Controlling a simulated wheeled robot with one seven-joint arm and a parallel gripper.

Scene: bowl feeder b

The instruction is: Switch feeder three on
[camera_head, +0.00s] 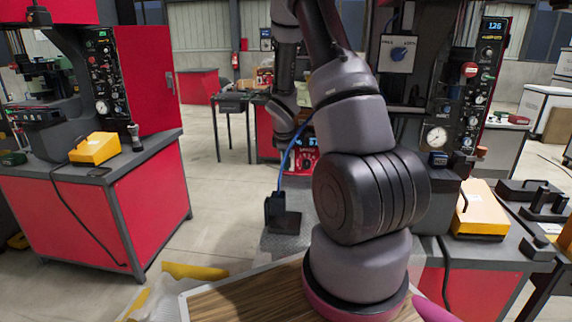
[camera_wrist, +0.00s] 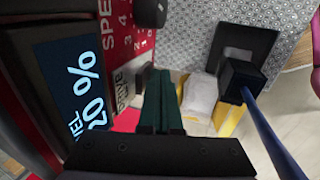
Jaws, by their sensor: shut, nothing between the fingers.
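A red control box (camera_head: 303,162) with dials stands behind my arm in the head view, partly hidden. In the wrist view, a red panel (camera_wrist: 122,35) carries white lettering, partly cut off, and numbers. A blue display (camera_wrist: 78,85) beside it reads 20 %. A black knob (camera_wrist: 150,12) shows at the top edge. My gripper (camera_wrist: 164,76) has its dark green fingers together, empty, in front of the panel's lower part. I cannot tell whether the fingers touch anything. No feeder number or switch is readable.
A black block (camera_head: 283,212) with a blue cable stands on a grey speckled surface; the block also shows right of my fingers (camera_wrist: 240,75). Red machine benches stand left (camera_head: 90,215) and right. A wooden-topped tray (camera_head: 245,300) is in front. Open floor lies left of centre.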

